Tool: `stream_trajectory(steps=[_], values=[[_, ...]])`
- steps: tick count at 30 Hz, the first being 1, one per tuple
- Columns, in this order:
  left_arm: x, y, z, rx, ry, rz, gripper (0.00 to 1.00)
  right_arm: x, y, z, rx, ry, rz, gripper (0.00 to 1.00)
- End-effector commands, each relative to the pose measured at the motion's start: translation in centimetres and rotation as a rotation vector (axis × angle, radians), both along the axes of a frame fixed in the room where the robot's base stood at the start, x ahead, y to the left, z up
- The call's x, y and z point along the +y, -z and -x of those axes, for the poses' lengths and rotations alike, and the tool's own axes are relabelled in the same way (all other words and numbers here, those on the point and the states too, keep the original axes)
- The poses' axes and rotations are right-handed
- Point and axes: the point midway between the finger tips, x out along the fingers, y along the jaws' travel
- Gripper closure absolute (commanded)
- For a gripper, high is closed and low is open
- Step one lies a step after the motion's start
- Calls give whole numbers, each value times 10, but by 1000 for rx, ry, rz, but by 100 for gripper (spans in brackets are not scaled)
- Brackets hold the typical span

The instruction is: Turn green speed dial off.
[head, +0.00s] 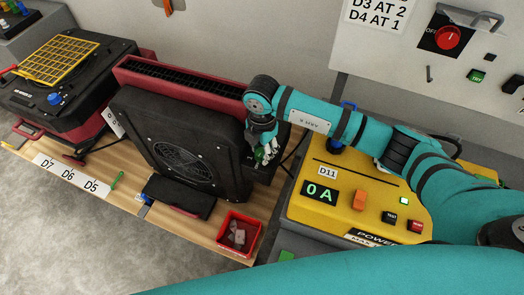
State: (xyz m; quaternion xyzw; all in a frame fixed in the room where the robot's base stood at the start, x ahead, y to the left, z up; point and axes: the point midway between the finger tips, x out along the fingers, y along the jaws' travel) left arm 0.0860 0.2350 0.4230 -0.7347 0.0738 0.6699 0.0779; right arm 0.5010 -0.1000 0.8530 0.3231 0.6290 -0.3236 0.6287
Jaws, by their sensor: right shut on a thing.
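The green speed dial (260,155) shows as a small green patch at the right side of the black fan unit (130,118). My right gripper (266,152) reaches down to it from the right, with its fingers around the dial and shut on it. The fingers hide most of the dial, so its pointer and setting cannot be read. My left gripper is not in view.
A yellow power unit (300,213) reading "0 A" stands right of the fan. A red bin (219,240) with small pieces sits on the wooden bench (125,205). A second dryer with a yellow grille (55,60) stands at left. A panel with a red switch (446,37) hangs behind.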

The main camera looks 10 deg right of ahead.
Motion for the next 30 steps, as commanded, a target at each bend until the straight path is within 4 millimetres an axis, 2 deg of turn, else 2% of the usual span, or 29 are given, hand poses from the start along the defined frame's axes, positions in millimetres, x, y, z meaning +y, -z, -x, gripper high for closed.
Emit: stream_trajectory(steps=[9, 24, 25, 30], values=[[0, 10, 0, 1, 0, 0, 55, 1, 0, -1, -2, -127, -1, 96], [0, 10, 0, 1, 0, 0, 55, 1, -1, -1, -2, -150, -1, 96], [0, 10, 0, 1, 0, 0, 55, 1, -1, -1, -2, -150, -1, 62], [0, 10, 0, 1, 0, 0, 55, 1, -1, -1, -2, -149, -1, 41]])
